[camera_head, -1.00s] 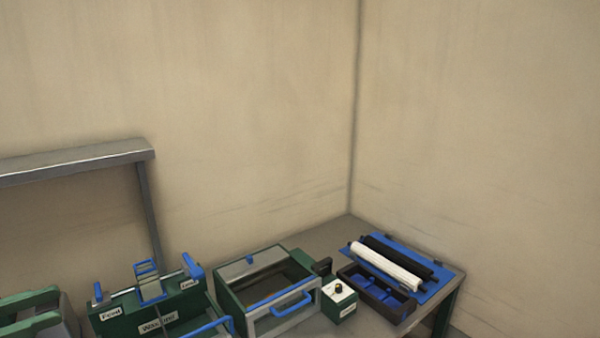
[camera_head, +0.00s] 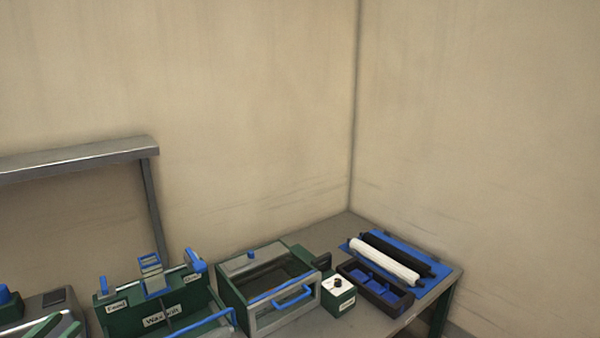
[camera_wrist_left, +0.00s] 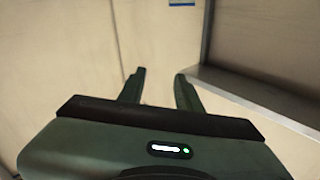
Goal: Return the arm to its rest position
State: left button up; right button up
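My right gripper is in neither view.
A metal frame (camera_head: 80,158) rises behind the gripper.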

pick_arm(q)
jog(key=s+d+f+n+g+y, duration=0.3)
jog(key=s+f+g+y, duration=0.1)
jog(key=f, duration=0.5)
jog(key=s+d+f+n+g+y, duration=0.3)
jog(key=s+f, duration=0.1)
jog(key=f, duration=0.6)
jog(key=s+d+f+m+g+h, duration=0.2)
jog(key=s+d+f+g, duration=0.15)
jog(key=s+d, duration=0.45)
jog(key=s+d+f+m+g+h, duration=0.15)
jog(key=s+d+g, duration=0.35)
jog(key=d, duration=0.5)
notch_tip(320, 180, down, 34)
jog(key=s+b, duration=0.2)
jog(key=b, duration=0.4)
jog(key=s+a+f+g+b, duration=0.1)
jog(key=s+a+f+b, duration=0.1)
jog(key=s+f, duration=0.6)
jog(key=s+a+f+g+b, duration=0.1)
jog(key=s+a+f+b, duration=0.1)
jog(key=s+f, duration=0.6)
notch_tip(320, 180, down, 3)
jog(key=shift+s+r+y, duration=0.1)
jog(key=shift+s+y, duration=0.2)
jog(key=shift+y, duration=0.05)
